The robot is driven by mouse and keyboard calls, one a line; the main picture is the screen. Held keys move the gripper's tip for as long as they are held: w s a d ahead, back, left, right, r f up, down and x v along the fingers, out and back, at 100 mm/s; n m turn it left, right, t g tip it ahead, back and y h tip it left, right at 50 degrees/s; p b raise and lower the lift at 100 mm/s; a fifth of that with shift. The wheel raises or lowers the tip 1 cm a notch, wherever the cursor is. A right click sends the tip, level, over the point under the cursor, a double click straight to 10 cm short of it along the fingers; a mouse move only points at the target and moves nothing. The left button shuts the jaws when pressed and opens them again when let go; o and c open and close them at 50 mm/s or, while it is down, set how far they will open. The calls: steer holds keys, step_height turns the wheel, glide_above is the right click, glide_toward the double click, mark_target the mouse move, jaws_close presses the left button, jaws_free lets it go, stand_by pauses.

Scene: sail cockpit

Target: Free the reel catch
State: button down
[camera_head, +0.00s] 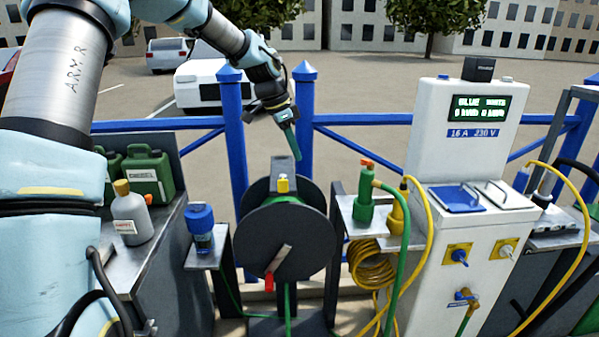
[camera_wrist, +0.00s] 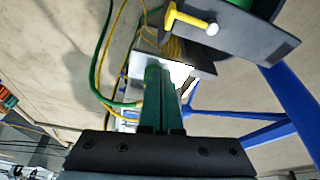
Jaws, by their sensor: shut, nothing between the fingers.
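The hose reel (camera_head: 312,240) is a dark grey drum with green hose on it and a crank with a red handle (camera_head: 268,282) on its front. A small yellow catch (camera_head: 283,183) stands upright at the top of the reel. In the wrist view a yellow T-shaped piece with a pale round end, apparently this catch (camera_wrist: 186,20), shows at the top, on a dark plate. My gripper (camera_head: 296,156) points down above and slightly behind the reel, apart from the catch. Its green fingers (camera_wrist: 164,72) are shut together and empty.
A blue-capped jar (camera_head: 200,232) stands on a small shelf left of the reel. Right of it are a green fitting (camera_head: 364,208), a coiled yellow cable (camera_head: 370,265) and a white power pedestal (camera_head: 455,140). Blue posts and rails (camera_head: 232,130) run behind.

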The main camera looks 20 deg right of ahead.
steer(key=shift+v, duration=1.25)
steer(key=shift+w, duration=0.15)
steer(key=s+a+f+n+t+y, duration=0.15)
steer(key=a+n, duration=0.25)
steer(key=a, duration=0.4)
steer(key=s+a+f+n, duration=0.2)
steer(key=a+n, duration=0.1)
steer(key=a, duration=0.5)
steer(key=s+a+f+n+y, duration=0.15)
steer(key=a+n, duration=0.25)
steer(key=a, duration=0.4)
steer(key=s+a+f+n, duration=0.2)
steer(key=s+a+n, duration=0.5)
steer(key=s+a, duration=0.3)
steer(key=a, duration=0.2)
steer(key=shift+s+a+f+n+t+y, duration=0.2)
steer(key=shift+s+a+n+t+y, duration=0.05)
steer(key=shift+a+n+t+y, duration=0.1)
